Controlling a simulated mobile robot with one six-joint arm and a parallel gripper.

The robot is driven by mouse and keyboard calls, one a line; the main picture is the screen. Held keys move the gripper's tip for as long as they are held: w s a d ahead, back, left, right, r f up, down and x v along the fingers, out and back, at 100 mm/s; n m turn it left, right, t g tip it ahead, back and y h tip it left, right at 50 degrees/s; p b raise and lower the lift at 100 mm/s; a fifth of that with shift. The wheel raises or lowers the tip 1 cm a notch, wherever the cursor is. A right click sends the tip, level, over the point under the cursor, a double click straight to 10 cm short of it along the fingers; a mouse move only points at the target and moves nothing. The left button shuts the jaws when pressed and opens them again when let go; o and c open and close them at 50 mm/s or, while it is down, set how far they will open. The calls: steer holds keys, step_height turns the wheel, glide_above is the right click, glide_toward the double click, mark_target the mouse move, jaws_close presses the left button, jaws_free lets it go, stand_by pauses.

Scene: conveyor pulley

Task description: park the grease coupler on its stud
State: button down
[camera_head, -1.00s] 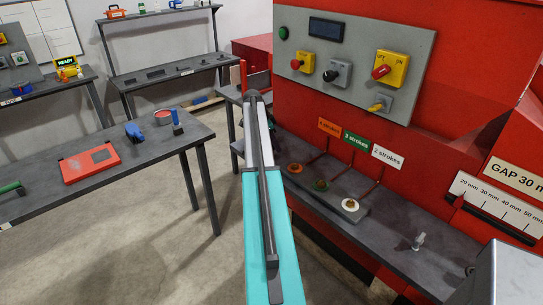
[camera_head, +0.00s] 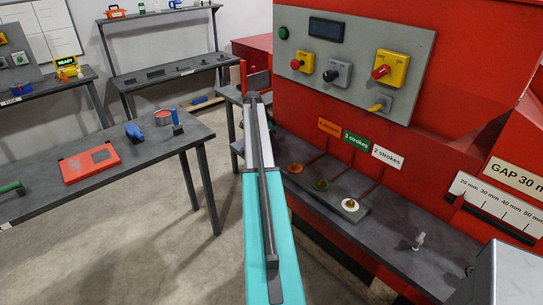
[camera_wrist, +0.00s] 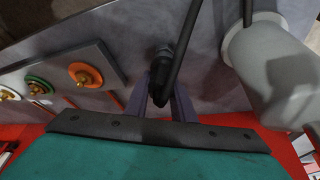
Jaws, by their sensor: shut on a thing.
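The grease coupler (camera_wrist: 165,72) is a dark, stubby piece with a black hose rising from it, seen in the middle of the wrist view. My gripper (camera_wrist: 168,92) is shut on it, with a grey-purple finger on each side. The coupler is close to the grey bench surface. A dark round shape lies right at its far end; I cannot tell whether this is the stud or part of the coupler, nor whether they touch. In the head view the gripper and coupler are hidden behind my arm.
A grey cylinder (camera_wrist: 275,68) stands close right of the gripper. To the left, a plate carries orange (camera_wrist: 85,74), green (camera_wrist: 38,86) and white (camera_wrist: 9,94) ringed brass fittings. The red machine (camera_head: 350,110) rises behind the bench. A pale fitting (camera_head: 418,241) stands farther right.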

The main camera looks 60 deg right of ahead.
steer(key=shift+f, duration=0.2)
jaws_free()
stand_by(1.4)
